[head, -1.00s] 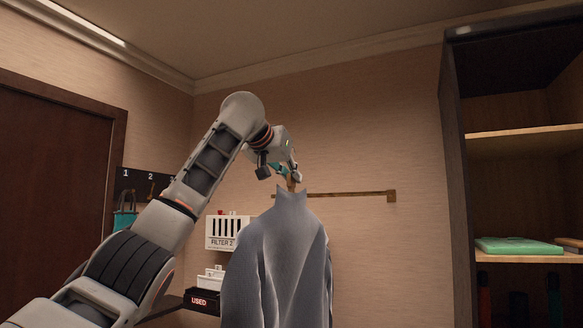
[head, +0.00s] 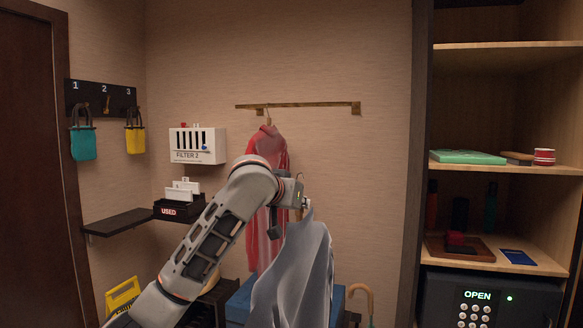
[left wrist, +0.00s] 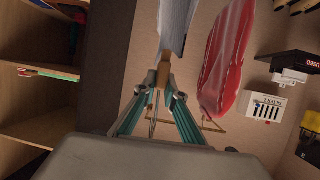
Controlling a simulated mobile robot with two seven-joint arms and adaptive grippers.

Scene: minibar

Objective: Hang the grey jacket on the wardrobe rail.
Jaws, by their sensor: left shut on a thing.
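The grey jacket (head: 300,270) hangs from my left gripper (head: 303,203) below the right half of the wardrobe rail (head: 315,104). My left gripper is shut on the jacket's wooden hanger, just above the collar. In the left wrist view, the left gripper (left wrist: 162,90) closes on the hanger neck (left wrist: 163,72), with the jacket (left wrist: 178,22) beyond the fingers. The hanger's hook stands up from the fingers, clear of the rail. The rail (left wrist: 207,127) also shows in the left wrist view. My right gripper is not in view.
A red garment (head: 268,150) hangs on the rail, close left of the jacket. A small wall shelf (head: 118,222) and a filter box (head: 197,146) are at the left.

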